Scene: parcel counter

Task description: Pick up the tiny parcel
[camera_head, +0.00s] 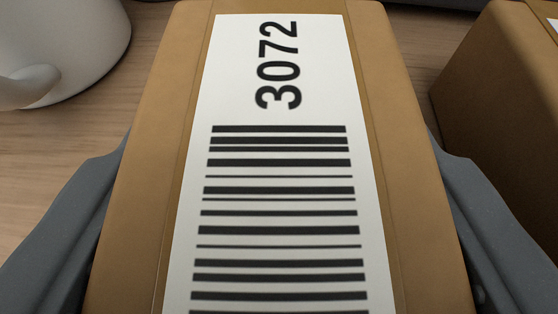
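A brown cardboard parcel (415,200) fills the middle of the view. It has a white label (280,118) on top with the number 3072 and a barcode. My gripper (280,145) straddles it, with one grey finger along its left side and one along its right. No gap shows between the fingers and the parcel's edges. The parcel's top hides the fingers' inner faces, so I cannot tell whether they press on it. Its lower sides and underside are hidden, so I cannot tell whether it rests on the counter.
A second brown parcel (500,85) stands close by at the upper right, near the right finger. A white rounded vessel (75,45), perhaps a mug, stands at the upper left. Bare wooden counter (60,150) shows on the left. A dark object (440,4) crosses the top right edge.

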